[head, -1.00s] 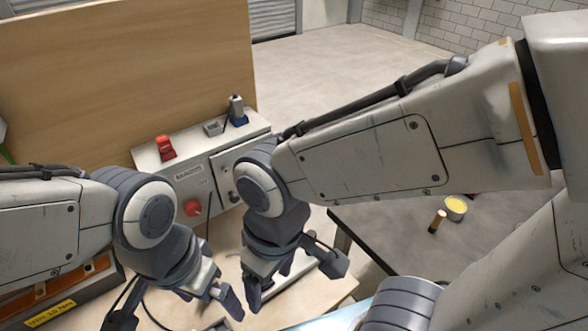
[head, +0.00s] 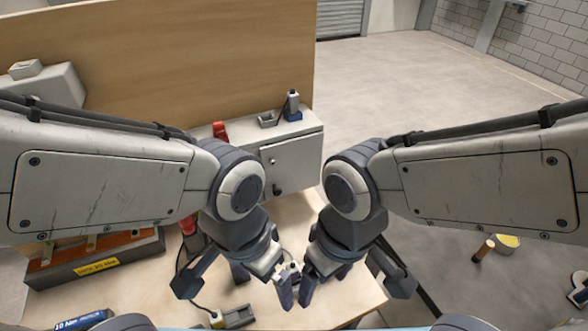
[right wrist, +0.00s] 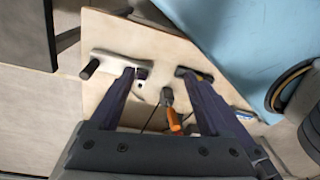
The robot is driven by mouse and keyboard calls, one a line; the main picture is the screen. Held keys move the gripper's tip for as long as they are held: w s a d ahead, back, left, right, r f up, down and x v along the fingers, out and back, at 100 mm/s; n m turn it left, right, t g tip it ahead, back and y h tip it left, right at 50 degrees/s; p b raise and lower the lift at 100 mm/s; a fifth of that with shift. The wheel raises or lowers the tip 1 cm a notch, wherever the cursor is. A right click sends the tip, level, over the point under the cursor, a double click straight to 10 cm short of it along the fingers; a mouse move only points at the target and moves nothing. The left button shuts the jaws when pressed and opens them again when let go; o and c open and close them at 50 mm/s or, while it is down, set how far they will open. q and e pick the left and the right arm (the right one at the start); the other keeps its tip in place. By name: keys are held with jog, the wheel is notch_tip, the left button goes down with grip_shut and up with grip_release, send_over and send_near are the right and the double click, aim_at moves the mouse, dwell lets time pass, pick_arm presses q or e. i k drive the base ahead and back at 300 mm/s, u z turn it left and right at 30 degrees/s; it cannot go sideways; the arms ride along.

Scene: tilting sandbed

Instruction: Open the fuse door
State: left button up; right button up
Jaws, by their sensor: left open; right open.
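The fuse door (head: 294,163) is the pale grey panel on the front of the control box at the back of the bench. It looks shut, with a small dark handle (head: 277,187) at its lower left. My left gripper (head: 262,282) is open, nearer to me than the door and below it in the head view. My right gripper (head: 325,280) is open beside it, also short of the door. In the right wrist view my right gripper (right wrist: 166,75) points down at the bench with its fingers apart, holding nothing. The door is not seen there.
A red switch (head: 220,130) and a blue-based device (head: 292,106) are on the box's top. An orange-handled tool (right wrist: 172,118) lies on the bench below my right gripper. A toolbox (head: 95,262) stands at left.

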aim_at(298, 167)
jog(key=z, duration=2.25)
jog(key=k, duration=0.75)
jog(key=u, duration=1.85)
